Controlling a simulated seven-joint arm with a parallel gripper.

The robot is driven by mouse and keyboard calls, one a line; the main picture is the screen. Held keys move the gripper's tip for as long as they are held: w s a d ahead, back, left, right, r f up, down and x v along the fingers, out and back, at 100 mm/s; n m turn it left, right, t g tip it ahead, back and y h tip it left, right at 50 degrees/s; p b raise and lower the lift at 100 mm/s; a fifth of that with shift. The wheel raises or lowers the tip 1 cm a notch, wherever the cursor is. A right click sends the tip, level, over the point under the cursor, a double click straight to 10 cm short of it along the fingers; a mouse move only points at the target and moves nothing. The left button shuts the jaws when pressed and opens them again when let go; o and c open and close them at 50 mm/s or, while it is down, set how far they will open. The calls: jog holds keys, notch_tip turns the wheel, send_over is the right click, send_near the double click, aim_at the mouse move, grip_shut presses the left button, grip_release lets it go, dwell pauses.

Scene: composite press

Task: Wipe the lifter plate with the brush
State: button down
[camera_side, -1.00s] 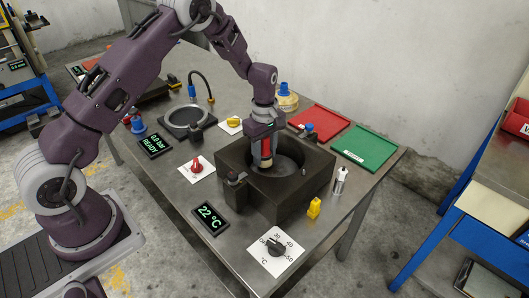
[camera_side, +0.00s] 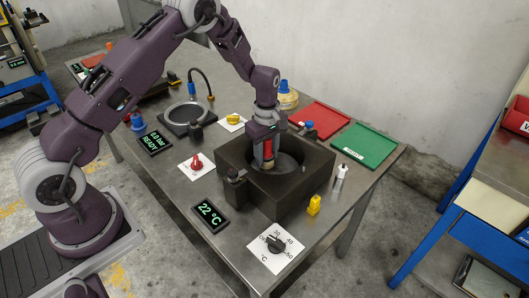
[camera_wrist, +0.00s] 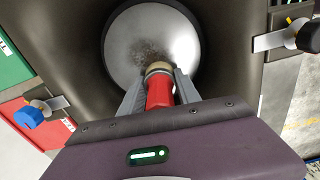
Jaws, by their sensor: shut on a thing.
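My gripper (camera_wrist: 160,92) is shut on the red brush (camera_wrist: 159,91), whose tan head points down. In the side view my gripper (camera_side: 266,150) holds the brush (camera_side: 267,151) inside the round opening of the dark block. The lifter plate (camera_wrist: 135,40) is the round grey disc at the bottom of that opening. It has dark speckled dirt near the brush head and a bright glare on its right. The plate (camera_side: 287,163) is partly hidden by the gripper in the side view. I cannot tell whether the bristles touch it.
The dark block (camera_side: 240,155) has clamps on its rim, one with a blue knob (camera_side: 308,126). Red (camera_side: 319,116) and green (camera_side: 354,145) trays lie behind it. Dials and displays lie in front.

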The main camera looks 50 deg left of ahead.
aim_at(278, 170)
jog(key=shift+d, duration=3.35)
jog(key=shift+a, duration=3.75)
jog(key=shift+w+f, duration=0.1)
jog(key=shift+w, duration=0.25)
jog(key=shift+d, duration=3.75)
jog(key=shift+a+f, duration=0.1)
jog(key=shift+a, duration=3.7)
jog(key=shift+r, duration=0.2)
jog(key=shift+r, duration=3.45)
